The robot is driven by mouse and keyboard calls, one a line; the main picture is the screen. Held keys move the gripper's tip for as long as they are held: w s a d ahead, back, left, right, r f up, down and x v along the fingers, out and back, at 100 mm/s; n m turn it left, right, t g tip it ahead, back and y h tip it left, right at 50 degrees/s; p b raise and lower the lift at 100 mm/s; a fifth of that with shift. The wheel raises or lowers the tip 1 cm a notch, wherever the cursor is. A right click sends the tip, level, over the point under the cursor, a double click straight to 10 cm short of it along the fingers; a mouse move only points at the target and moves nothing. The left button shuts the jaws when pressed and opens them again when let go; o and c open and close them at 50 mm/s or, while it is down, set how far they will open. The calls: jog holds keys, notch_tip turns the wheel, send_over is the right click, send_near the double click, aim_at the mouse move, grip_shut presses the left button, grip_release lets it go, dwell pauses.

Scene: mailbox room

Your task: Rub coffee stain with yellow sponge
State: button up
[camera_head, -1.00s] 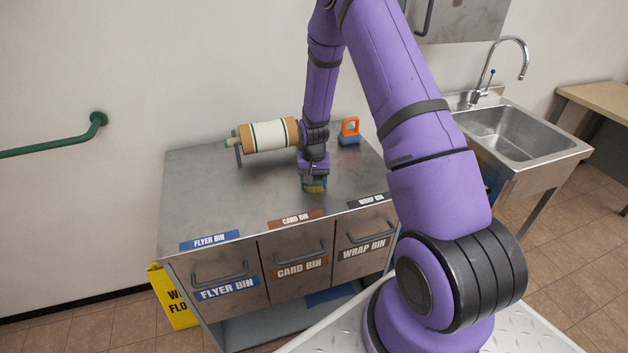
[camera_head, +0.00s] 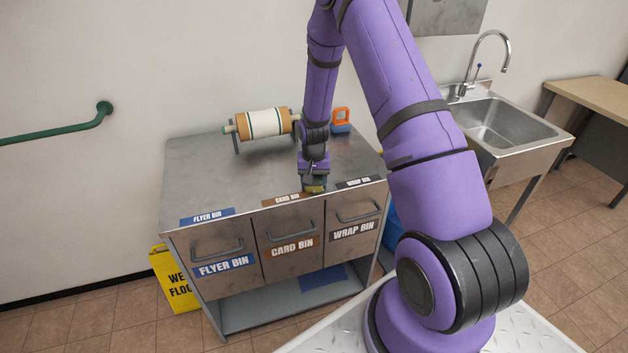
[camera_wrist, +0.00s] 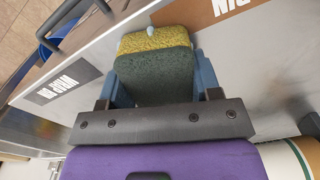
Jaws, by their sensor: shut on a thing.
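The yellow sponge (camera_wrist: 155,40) has a yellow part and a dark green part and fills the space between my fingers in the wrist view. In the head view the sponge (camera_head: 314,188) shows as a small yellowish-green edge under my gripper (camera_head: 314,181). My gripper (camera_wrist: 160,78) is shut on it, pointing down at the steel counter top (camera_head: 200,170), close to the front edge by the card bin label. Whether the sponge presses on the steel is hard to tell. I see no coffee stain; the sponge and gripper may hide it.
A paper roll on a stand (camera_head: 263,122) and an orange and blue object (camera_head: 341,120) stand at the back of the counter. Three labelled bins (camera_head: 291,240) sit below the front edge. A sink (camera_head: 505,125) stands to the right. The counter's left half is clear.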

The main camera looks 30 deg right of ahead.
jog(key=shift+w+r, duration=0.15)
jog(key=shift+r, duration=3.85)
